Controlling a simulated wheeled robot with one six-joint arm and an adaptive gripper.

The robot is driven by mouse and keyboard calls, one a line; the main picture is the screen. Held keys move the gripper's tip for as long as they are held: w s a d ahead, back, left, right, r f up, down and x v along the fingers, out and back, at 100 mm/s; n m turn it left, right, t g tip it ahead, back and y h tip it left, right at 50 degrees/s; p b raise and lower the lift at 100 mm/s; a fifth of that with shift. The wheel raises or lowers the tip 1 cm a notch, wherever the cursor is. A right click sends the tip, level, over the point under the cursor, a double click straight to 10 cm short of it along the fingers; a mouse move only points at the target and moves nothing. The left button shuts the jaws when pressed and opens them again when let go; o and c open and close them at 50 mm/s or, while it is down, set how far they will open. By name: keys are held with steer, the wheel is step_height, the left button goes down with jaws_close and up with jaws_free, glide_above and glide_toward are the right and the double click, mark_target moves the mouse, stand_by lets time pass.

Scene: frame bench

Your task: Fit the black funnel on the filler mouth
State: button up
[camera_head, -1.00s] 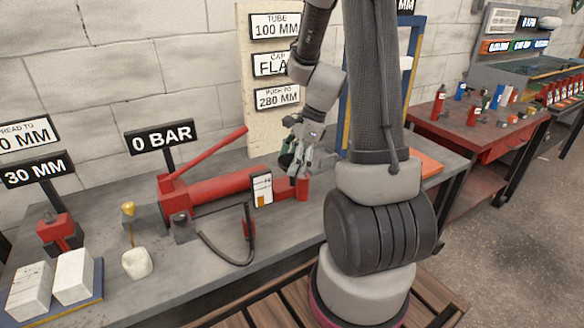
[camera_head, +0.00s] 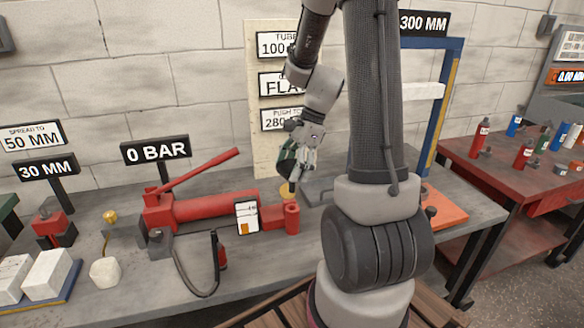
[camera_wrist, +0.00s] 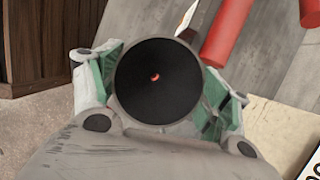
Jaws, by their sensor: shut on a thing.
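My gripper (camera_head: 296,160) is shut on the black funnel (camera_wrist: 158,80). In the wrist view the funnel sits wide end toward the camera between the green-padded fingers, and a small red spot shows through its hole. In the head view the funnel (camera_head: 283,168) is small and partly hidden by the fingers. It is above the short upright red cylinder (camera_head: 291,217) at the right end of the red hand pump (camera_head: 210,207). A gap seems to show between them. I cannot make out the filler mouth itself; the red under the hole may be part of it.
A white card (camera_head: 247,217) stands against the pump. A black hose (camera_head: 190,282) curves in front of it. White blocks (camera_head: 47,273) lie at the left. A blue frame (camera_head: 447,100) and an orange plate (camera_head: 443,217) are at the right, behind and beside my arm.

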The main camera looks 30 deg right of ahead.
mark_target(293, 192)
steer(key=shift+f, duration=2.95)
steer(key=shift+f, duration=1.2)
steer(key=shift+r, duration=0.2)
steer(key=shift+r, duration=0.75)
steer(key=shift+f, duration=0.9)
steer(key=o, duration=1.1)
steer(key=shift+c, duration=0.2)
